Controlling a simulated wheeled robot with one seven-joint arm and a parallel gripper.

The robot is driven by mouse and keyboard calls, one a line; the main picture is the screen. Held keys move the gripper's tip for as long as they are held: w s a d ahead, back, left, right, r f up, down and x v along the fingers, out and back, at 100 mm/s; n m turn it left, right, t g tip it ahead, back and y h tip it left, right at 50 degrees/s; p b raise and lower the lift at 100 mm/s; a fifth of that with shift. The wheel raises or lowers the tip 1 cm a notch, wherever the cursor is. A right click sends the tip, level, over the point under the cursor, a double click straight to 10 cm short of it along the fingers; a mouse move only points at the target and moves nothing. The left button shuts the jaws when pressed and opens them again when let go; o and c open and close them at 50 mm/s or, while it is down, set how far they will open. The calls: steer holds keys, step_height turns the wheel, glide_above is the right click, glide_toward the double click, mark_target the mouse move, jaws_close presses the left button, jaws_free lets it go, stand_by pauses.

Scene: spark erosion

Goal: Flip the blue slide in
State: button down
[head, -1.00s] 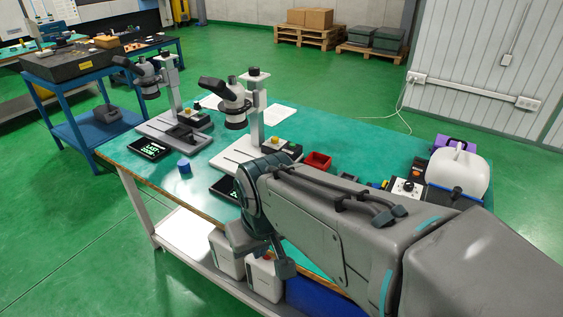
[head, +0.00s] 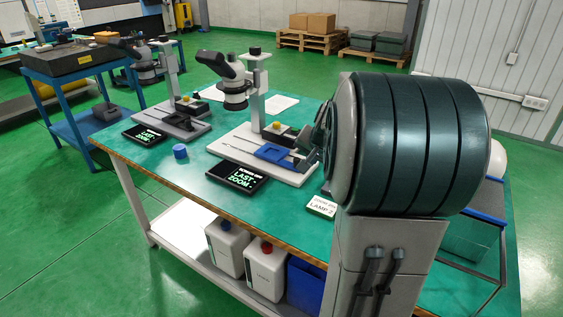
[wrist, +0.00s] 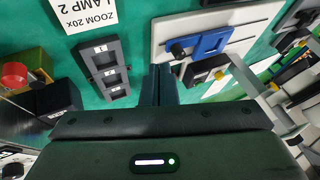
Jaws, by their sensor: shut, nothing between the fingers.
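The blue slide (head: 277,153) is a flat blue plate with a rectangular recess, on the white base (head: 236,145) of the nearer microscope (head: 238,88). It also shows in the wrist view (wrist: 207,43), upper right, with a dark knob beside its left end. My gripper (wrist: 158,72) is shut and empty in the wrist view, its fingertips left of and below the slide, apart from it in the picture. In the head view my arm's large dark joint hides most of the gripper. I cannot tell the fingers' height above the table.
A dark holder with numbered slots (wrist: 102,67) lies left of the fingers. The "LAMP 2" card (head: 321,206) lies near the table front. A "LAST ZOOM" display (head: 237,178) stands before the microscope. A blue cap (head: 180,151) sits left, with bare green table around it.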

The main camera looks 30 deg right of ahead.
steer(key=shift+m+h, duration=0.3)
steer(key=shift+m, duration=0.3)
steer(key=d, duration=0.2)
steer(key=d+f, duration=0.1)
steer(key=d, duration=0.1)
steer(key=shift+w+f, duration=0.1)
steer(key=shift+w, duration=0.2)
steer(key=shift+f, duration=0.1)
steer(key=x, duration=0.9)
steer(key=shift+w+b, duration=0.1)
steer(key=shift+b, duration=0.25)
steer(key=w, duration=0.1)
steer(key=w+a, duration=0.1)
steer(key=shift+w+f, duration=0.25)
steer(key=shift+w, duration=0.1)
steer(key=shift+w+a+p, duration=0.2)
steer(key=shift+w+p, duration=0.15)
steer(key=shift+w, duration=0.45)
steer(key=shift+w, duration=0.1)
